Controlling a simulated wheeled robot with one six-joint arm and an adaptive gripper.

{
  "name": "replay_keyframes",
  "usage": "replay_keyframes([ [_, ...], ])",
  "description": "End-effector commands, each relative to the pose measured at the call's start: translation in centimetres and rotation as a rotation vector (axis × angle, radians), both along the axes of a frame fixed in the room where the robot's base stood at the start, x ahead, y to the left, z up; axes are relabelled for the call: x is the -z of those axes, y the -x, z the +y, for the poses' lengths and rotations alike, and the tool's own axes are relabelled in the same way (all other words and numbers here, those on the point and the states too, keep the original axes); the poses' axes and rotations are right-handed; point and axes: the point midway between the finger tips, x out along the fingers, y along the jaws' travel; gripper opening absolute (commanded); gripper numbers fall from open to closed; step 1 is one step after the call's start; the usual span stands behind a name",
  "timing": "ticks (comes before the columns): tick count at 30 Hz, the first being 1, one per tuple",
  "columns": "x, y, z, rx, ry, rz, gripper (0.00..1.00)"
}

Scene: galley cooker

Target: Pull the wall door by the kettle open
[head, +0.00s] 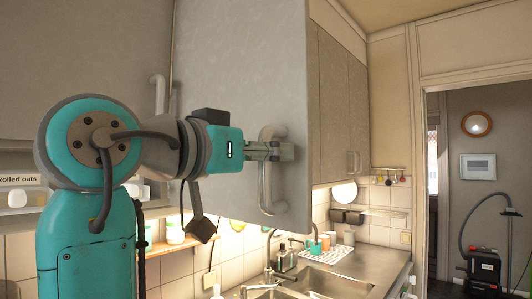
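The grey wall door (235,65) stands swung out from the wall cabinets, with its right edge toward me and its lower edge clear of the wall. Its pale vertical bar handle (266,190) is near that right edge. My gripper (272,151) reaches in from the left at the handle's upper part. Its fingers lie close about the bar and look shut on it, with the fingertips showing just right of the bar. I cannot make out a kettle in this view. The cabinet's inside is hidden behind the door.
More grey wall cabinets (338,110) run behind the door to the right. Below are a sink (325,283), bottles (286,257) and cups on a rack. A doorway with a red and black vacuum cleaner (484,266) is at the far right.

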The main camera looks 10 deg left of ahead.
Motion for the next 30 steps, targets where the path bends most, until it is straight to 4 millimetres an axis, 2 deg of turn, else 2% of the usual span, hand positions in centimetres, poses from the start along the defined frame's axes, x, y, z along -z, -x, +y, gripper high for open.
replay_keyframes([
  [7,0.1,0.1,0.1,-0.001,0.001,0.003,0.46],
  [11,0.1,0.9,0.7,-0.004,0.001,0.003,0.46],
  [24,0.1,7.9,4.8,-0.005,0.000,0.002,0.46],
  [30,0.0,9.8,5.9,-0.001,0.000,0.001,0.46],
])
